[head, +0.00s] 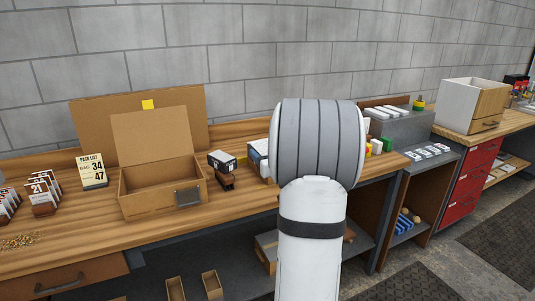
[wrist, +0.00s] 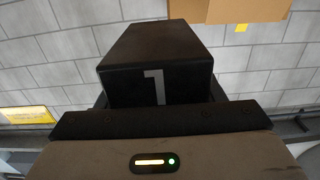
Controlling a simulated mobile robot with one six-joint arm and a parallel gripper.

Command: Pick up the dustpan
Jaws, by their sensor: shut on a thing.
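I see no dustpan in either view. In the wrist view my gripper (wrist: 159,98) is shut on a dark block (wrist: 155,48) with a pale "1" on its near face. The block fills the space between the fingers, and the fingertips are mostly hidden behind it. In the head view my arm covers much of the middle of the bench. A small dark block with white marks (head: 221,158) shows left of my wrist, above a brown piece (head: 226,182). I cannot tell whether it is the held block.
Numbered card holders (head: 43,195) are at the left. A grey unit (head: 405,128) and red drawers (head: 468,185) are at the right. A block wall closes the back.

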